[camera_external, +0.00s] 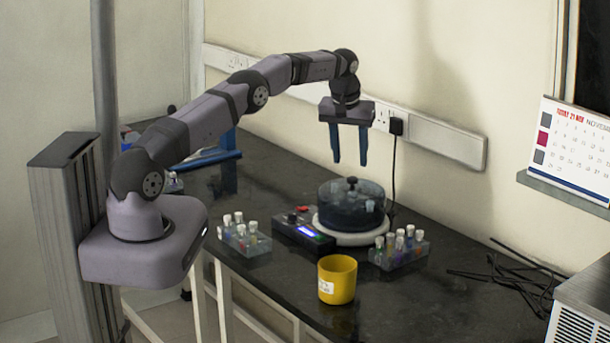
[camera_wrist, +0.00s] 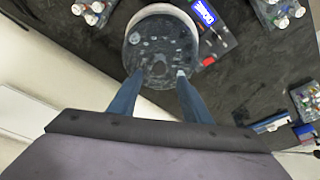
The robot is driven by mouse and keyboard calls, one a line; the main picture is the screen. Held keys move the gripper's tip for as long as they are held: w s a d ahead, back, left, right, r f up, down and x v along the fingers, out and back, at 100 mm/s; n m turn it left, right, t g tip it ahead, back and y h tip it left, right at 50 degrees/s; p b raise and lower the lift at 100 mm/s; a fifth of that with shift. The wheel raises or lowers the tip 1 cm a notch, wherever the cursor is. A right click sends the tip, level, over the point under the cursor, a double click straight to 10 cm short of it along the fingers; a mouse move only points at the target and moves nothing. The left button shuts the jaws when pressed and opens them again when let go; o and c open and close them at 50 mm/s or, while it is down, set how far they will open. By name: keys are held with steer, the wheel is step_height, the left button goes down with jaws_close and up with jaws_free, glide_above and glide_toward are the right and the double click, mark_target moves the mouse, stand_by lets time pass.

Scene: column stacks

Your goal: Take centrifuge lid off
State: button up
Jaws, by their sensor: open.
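The centrifuge (camera_external: 340,233) stands on the dark bench, with a white round base and a control box with a lit display at its left. Its lid (camera_external: 350,203), a dark see-through cover with a black knob (camera_external: 352,181) on top, is seated on it. My gripper (camera_external: 350,162) points down above the lid and slightly behind it, open and empty, its blue fingers apart. In the wrist view the lid (camera_wrist: 160,50) lies past the fingertips of my gripper (camera_wrist: 158,75). The fingers touch nothing that I can see.
Tube racks stand left (camera_external: 245,238) and right (camera_external: 399,250) of the centrifuge. A yellow cup (camera_external: 337,280) is in front. A black cable (camera_external: 393,170) hangs from the wall socket behind. Dark thin rods (camera_external: 500,272) lie at the right.

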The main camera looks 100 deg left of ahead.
mark_target(351, 178)
steer(key=shift+p+x, duration=1.55)
steer(key=shift+x, duration=0.5)
steer(key=shift+p+x, duration=0.35)
steer(key=shift+x, duration=0.8)
jaws_close()
